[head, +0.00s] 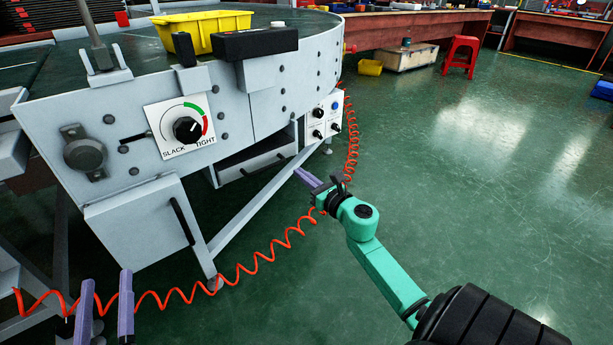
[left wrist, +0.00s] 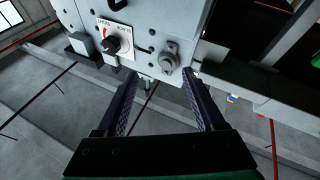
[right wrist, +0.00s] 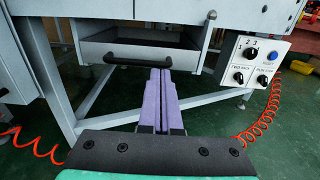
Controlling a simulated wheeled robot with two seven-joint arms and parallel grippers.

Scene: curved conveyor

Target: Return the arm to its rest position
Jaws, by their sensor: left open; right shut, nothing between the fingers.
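My left gripper (head: 104,310) is at the lower left of the head view, its two purple fingers apart and nothing between them. In the left wrist view its open fingers (left wrist: 166,100) point toward the conveyor's side panel. My right gripper (head: 308,178) is on the green arm in the middle of the head view, in front of the conveyor's lower frame. In the right wrist view its purple fingers (right wrist: 160,72) are together and empty, pointing toward a drawer (right wrist: 140,55) with a black handle. The right fingertips appear apart from the conveyor.
The curved conveyor (head: 290,75) carries a SLACK/TIGHT dial (head: 187,129), a small switch panel (head: 322,120) and a yellow bin (head: 205,30) on top. An orange coiled cable (head: 262,258) hangs near both grippers. A red stool (head: 461,54) stands far off. Open green floor lies right.

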